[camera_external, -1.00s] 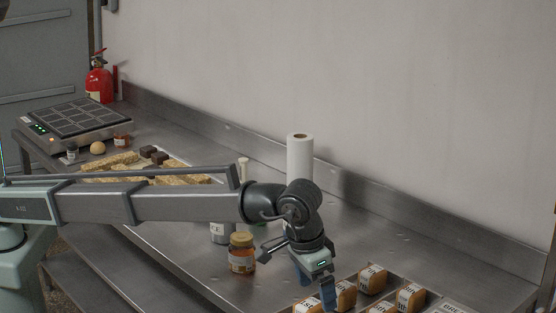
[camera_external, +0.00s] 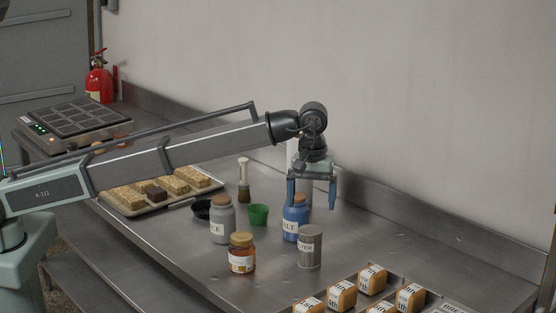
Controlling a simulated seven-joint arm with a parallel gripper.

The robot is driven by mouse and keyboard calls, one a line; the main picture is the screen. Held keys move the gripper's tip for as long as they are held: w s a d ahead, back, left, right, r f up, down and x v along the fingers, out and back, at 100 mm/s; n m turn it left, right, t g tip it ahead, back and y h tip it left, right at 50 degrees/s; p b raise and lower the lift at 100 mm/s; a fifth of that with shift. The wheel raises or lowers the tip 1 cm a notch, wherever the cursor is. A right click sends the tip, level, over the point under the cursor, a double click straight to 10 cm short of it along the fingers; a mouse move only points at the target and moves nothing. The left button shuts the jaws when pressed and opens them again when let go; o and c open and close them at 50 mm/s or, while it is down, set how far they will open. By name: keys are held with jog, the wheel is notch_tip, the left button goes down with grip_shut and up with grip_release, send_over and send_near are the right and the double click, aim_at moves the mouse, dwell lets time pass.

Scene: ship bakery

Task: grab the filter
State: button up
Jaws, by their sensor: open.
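The filter is a grey ribbed metal canister (camera_external: 310,249) with a white label reading "TER" in part. It stands upright on the steel counter, right of the middle. My gripper (camera_external: 311,207) points down with its two blue fingers spread, above and slightly behind the filter in the picture. The fingers hold nothing that I can see. A blue jar (camera_external: 292,226) with a cork lid, labelled in part "LT", stands just left of the filter, partly behind my left finger.
An amber jar (camera_external: 242,262), a grey jar (camera_external: 222,230) and a green cup (camera_external: 258,215) stand to the left. A tray (camera_external: 150,208) of baked bars lies farther left. Labelled loaves (camera_external: 342,296) sit at the front right. A white roll stands behind my gripper.

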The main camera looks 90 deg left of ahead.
aim_at(310, 245)
notch_tip(310, 245, down, 14)
jog(key=shift+r, duration=0.2)
jog(key=c, duration=1.3)
